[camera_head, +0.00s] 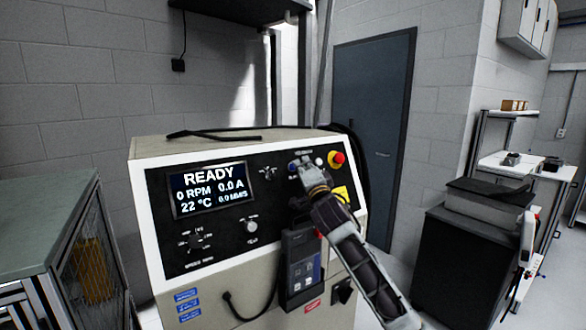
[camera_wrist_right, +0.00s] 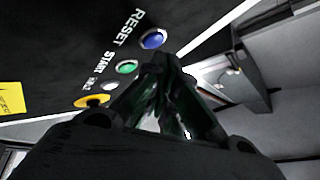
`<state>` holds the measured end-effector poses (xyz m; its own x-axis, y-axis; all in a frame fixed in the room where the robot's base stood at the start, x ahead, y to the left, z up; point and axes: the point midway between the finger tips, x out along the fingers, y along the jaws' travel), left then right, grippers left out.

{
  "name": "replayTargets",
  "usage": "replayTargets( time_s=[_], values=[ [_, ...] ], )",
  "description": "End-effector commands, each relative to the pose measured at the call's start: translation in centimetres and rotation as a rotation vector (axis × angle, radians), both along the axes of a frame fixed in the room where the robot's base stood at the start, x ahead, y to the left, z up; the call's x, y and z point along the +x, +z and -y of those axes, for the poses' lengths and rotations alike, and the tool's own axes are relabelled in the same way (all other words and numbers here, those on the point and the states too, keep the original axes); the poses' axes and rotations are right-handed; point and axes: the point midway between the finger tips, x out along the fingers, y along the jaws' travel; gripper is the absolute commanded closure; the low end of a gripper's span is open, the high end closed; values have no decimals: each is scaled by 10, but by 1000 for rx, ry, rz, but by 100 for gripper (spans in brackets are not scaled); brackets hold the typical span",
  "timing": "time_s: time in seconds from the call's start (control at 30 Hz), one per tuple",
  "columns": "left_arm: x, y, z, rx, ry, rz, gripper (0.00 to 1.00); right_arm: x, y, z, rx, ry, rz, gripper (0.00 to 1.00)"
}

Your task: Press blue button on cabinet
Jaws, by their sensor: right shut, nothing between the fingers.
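The cabinet (camera_head: 150,215) has a white-framed black front panel with a lit display (camera_head: 210,190) reading READY. In the right wrist view, the blue button (camera_wrist_right: 152,39) sits beside the RESET label, with the green START button (camera_wrist_right: 127,67) below it. My right gripper (camera_head: 301,161) is shut and empty in front of the panel's upper right. In the right wrist view its fingertips (camera_wrist_right: 165,60) are just below and right of the blue button. I cannot tell whether they touch it. The gripper and arm hide part of the button row. My left gripper is out of view.
A red emergency stop (camera_head: 337,158) on a yellow base is right of my gripper. A handheld pendant (camera_head: 303,268) hangs on the cabinet front below my arm. A cable lies on the cabinet top. A green-topped unit (camera_head: 40,215) stands at left, a dark cart (camera_head: 455,250) at right.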

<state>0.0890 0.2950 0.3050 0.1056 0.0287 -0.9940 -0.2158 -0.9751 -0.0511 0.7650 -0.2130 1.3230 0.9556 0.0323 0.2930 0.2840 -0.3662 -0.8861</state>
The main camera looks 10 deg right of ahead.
Motion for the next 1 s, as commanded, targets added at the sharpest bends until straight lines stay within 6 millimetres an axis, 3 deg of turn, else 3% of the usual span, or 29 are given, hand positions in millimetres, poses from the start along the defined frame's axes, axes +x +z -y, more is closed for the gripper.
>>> replayTargets(
  time_s=[0.37,1.0],
  values=[
    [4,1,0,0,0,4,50,-1,1,1,0,0,-1,100],
    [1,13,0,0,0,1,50,-33,16,12,0,0,-1,100]
  ],
)
